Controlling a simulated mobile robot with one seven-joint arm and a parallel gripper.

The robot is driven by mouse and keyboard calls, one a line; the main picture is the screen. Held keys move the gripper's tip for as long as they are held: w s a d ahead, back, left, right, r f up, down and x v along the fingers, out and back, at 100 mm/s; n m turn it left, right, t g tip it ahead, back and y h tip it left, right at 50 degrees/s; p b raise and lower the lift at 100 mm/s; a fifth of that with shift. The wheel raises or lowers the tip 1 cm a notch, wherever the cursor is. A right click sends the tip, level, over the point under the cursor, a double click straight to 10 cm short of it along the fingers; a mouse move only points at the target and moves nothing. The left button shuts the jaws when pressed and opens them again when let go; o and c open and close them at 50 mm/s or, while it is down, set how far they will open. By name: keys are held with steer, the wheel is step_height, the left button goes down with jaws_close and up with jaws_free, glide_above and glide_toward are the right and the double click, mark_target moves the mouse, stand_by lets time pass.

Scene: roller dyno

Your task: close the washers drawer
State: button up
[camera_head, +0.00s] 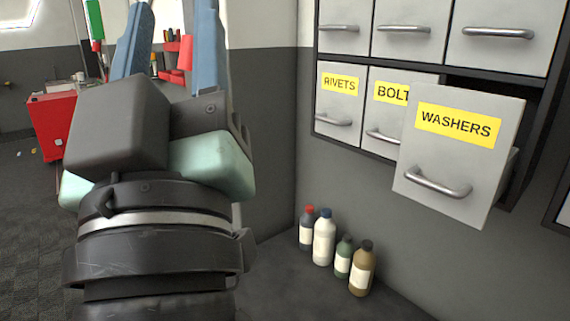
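The washers drawer (460,150) is pulled out of the cabinet at the right, in the bottom row. It has a grey front, a yellow WASHERS label and a metal bar handle (438,183). A dark gap shows above and behind its front. My gripper (168,50) is at the left, pointing up, well away from the drawer. Its two blue fingers stand apart, with nothing seen between them; the very tips are at the frame's top edge.
The rivets drawer (338,102) and the bolts drawer (388,112) sit shut left of the washers drawer. More drawers (415,28) are above. Several bottles (324,238) stand below the cabinet by the wall. A red cabinet (55,125) is at the far left.

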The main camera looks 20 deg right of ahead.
steer(key=w+d+f+n+g+h, duration=0.1)
steer(key=f, duration=0.1)
steer(key=w+d+f+n+g+h, duration=0.1)
steer(key=f+n+h, duration=0.1)
steer(key=w+d+f+n+g+h, duration=0.1)
steer(key=f+n+g, duration=0.1)
steer(key=f, duration=0.1)
steer(key=shift+w+d+h, duration=0.1)
steer(key=shift+w+h, duration=0.2)
steer(key=shift+w, duration=0.1)
jaws_close()
steer(key=n+g+h, duration=1.1)
steer(key=n+g, duration=0.3)
steer(key=n, duration=0.1)
glide_toward(429, 187)
steer(key=p+x, duration=0.3)
steer(key=x, duration=0.2)
steer(key=shift+d+r+p, duration=0.15)
steer(key=shift+r+p, duration=0.05)
steer(key=shift+p, duration=0.2)
steer(key=shift+x, duration=0.8)
